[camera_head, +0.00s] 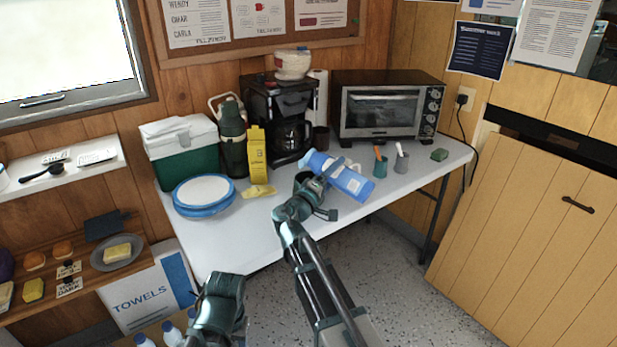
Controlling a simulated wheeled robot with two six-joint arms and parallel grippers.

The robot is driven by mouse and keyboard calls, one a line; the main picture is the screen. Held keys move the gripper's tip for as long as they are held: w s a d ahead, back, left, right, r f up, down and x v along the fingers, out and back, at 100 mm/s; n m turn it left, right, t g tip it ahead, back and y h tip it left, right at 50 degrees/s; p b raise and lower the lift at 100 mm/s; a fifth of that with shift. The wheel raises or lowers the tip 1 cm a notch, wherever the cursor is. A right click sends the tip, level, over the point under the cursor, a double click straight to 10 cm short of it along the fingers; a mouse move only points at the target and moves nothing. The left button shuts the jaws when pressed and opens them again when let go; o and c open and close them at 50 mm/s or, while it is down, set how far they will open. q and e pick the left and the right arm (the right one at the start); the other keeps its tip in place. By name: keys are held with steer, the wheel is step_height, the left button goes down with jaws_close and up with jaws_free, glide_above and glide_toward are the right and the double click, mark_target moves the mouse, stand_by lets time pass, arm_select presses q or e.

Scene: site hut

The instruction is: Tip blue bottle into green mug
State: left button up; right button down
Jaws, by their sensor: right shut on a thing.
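The blue bottle (352,183) has a paler label and lies tilted well over, with its upper end toward the left. My right gripper (318,190) is shut on it above the front of the white table. A dark mug (302,177), which seems to be the green mug, stands just left of and below the bottle's upper end. My right gripper and wrist partly hide this mug, and its colour is hard to tell. I cannot see any liquid. My left arm's end (218,300) is low at the lower left, away from the table; its fingers are not clear.
The white table (225,240) also holds a yellow carton (257,155), blue-rimmed plates (204,194), a coffee maker (290,125) and a toaster oven (385,108). The front left tabletop is clear.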

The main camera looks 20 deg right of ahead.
steer(key=shift+s+r+n+p, duration=0.1)
steer(key=shift+r+n+p, duration=0.65)
steer(key=shift+r, duration=0.2)
stand_by(2.2)
step_height(320, 180, down, 3)
steer(key=m+b, duration=0.1)
steer(key=b, duration=0.1)
steer(key=shift+r+m+b, duration=0.1)
steer(key=shift+m+b, duration=0.15)
steer(key=shift+b, duration=0.1)
steer(key=shift+w+a+f+m, duration=0.1)
steer(key=shift+w+f+m, duration=0.1)
steer(key=shift+f+m, duration=0.15)
steer(key=r+m, duration=0.1)
steer(key=r+m+p, duration=0.1)
steer(key=m, duration=0.1)
steer(key=shift+w+a+g+p, duration=0.1)
steer(key=shift+w+g+p, duration=0.1)
steer(key=shift+g+p, duration=0.1)
steer(key=shift+f+m, duration=0.1)
steer(key=shift+m, duration=0.25)
steer(key=shift+w+a+r+m+h+p, duration=0.25)
steer(key=shift+r+m+p, duration=0.3)
steer(key=shift+m, duration=0.35)
steer(key=shift+f, duration=0.15)
